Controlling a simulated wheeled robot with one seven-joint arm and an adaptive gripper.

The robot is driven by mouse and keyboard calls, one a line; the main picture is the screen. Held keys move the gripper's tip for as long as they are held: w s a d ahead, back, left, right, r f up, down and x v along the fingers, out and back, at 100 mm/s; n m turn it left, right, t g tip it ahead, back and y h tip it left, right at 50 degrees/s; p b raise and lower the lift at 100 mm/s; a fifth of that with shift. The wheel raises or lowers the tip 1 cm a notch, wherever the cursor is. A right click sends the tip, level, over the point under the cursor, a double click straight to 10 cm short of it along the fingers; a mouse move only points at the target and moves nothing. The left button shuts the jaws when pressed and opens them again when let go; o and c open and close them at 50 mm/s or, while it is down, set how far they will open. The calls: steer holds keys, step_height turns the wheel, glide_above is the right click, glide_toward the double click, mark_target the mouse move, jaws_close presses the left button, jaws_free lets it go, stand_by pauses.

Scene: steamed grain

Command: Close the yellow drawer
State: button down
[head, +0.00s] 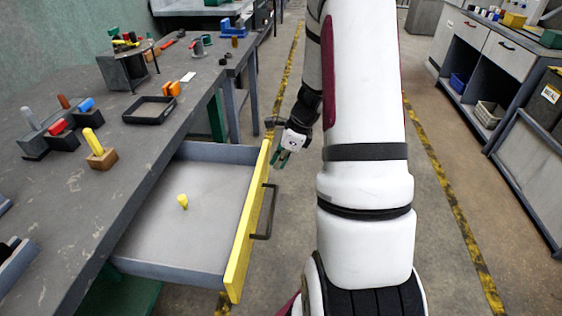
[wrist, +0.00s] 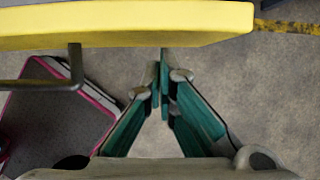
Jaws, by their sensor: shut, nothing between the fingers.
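The yellow drawer (head: 247,225) is pulled far out from under the grey workbench in the head view. Its yellow front faces right and carries a dark bar handle (head: 266,213). A small yellow object (head: 183,201) lies inside on the drawer floor. My gripper (head: 281,158) is beyond the handle, just right of the far end of the drawer front. In the wrist view the yellow front (wrist: 130,24) spans the top, with the handle (wrist: 75,68) at left. My gripper's green fingers (wrist: 164,68) are together, empty and close to the front's lower edge; contact cannot be told.
The workbench (head: 60,220) at left holds a black tray (head: 150,110), a yellow-handled tool on a wooden block (head: 98,150) and several other tools. Clear floor lies right of the drawer. Another cabinet (head: 480,60) stands at far right.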

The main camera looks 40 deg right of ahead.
steer(key=shift+w+a, duration=0.1)
steer(key=w+a, duration=0.5)
steer(key=w, duration=0.2)
steer(key=w+a+p, duration=0.1)
steer(key=w+a, duration=0.5)
steer(key=w, duration=0.1)
steer(key=w+a+p, duration=0.1)
steer(key=w+a, duration=0.4)
steer(key=w, duration=0.2)
steer(key=shift+a, duration=0.3)
steer(key=shift+w, duration=0.1)
